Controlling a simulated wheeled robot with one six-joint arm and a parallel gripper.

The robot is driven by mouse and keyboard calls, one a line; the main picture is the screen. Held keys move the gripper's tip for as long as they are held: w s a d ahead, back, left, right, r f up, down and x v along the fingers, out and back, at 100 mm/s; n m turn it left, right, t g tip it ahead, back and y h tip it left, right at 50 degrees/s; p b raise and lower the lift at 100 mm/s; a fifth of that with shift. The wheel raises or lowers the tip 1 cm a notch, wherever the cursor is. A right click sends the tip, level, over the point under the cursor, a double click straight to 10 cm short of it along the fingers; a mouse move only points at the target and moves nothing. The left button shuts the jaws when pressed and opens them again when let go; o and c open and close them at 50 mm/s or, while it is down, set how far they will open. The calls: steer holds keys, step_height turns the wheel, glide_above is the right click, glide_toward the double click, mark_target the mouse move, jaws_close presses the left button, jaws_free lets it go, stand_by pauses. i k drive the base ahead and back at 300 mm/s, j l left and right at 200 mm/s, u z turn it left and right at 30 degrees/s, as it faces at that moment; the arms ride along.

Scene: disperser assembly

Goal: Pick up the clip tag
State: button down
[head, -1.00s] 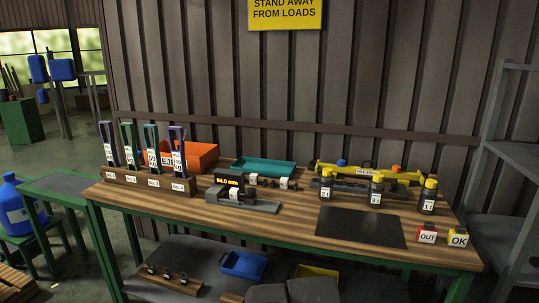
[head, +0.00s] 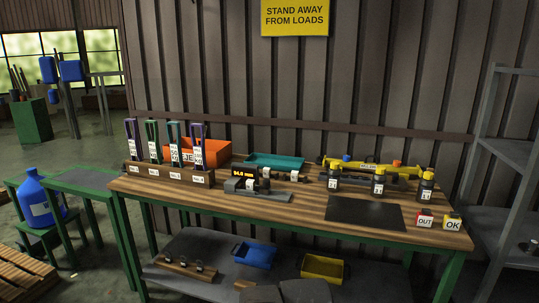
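Several tall coloured pieces with white labels, such as a green one (head: 152,140), stand in a wooden rack (head: 168,175) at the left. I cannot tell which of these labelled things is the clip tag. My gripper is not in view, and nothing on the bench is seen being held.
The bench also holds a dark mat (head: 366,213), a gauge with a display (head: 246,182), yellow-capped bottles (head: 379,184), a teal tray (head: 275,161) and an orange bin (head: 212,152). Blue (head: 254,255) and yellow (head: 323,268) bins sit below. A grey shelf (head: 505,150) stands right.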

mark_target(424, 218)
steer(key=z, duration=1.45)
steer(key=u, duration=1.65)
steer(key=z, duration=1.5)
